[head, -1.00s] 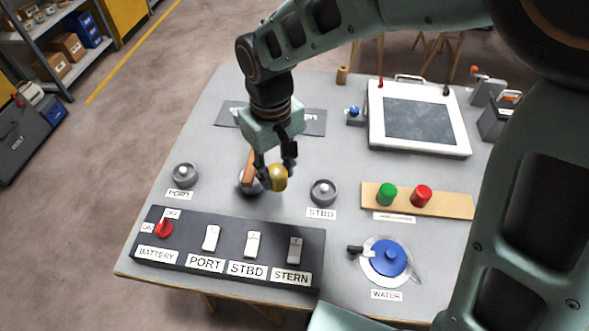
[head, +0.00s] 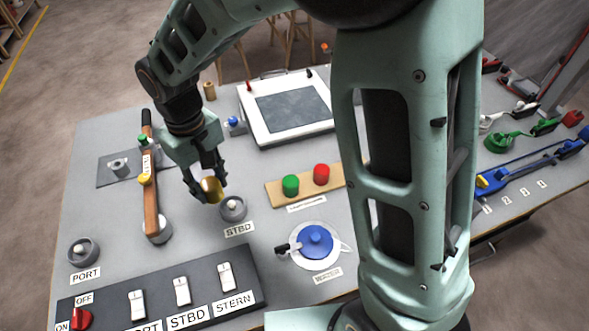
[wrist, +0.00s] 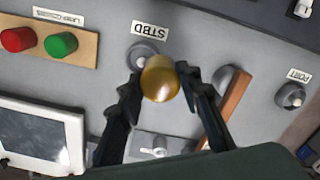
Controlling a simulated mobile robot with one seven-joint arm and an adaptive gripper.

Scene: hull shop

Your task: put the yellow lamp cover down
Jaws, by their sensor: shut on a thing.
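The yellow lamp cover (head: 212,189) is held between the fingertips of my gripper (head: 207,190), above the table and apart from it. In the wrist view the lamp cover (wrist: 160,80) sits between my two fingers (wrist: 160,88) and hides part of the STBD lamp base behind it. The STBD base (head: 233,208) is a round grey socket with a pale bulb, just right of and below the held cover in the head view. The PORT base (head: 83,252) is a similar open socket at the left.
A wooden bar (head: 150,195) stands on the table left of my gripper. A board with a green cap (head: 290,185) and a red cap (head: 321,174) lies to the right. The switch panel (head: 160,290) is in front. A white-framed screen (head: 290,108) lies behind.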

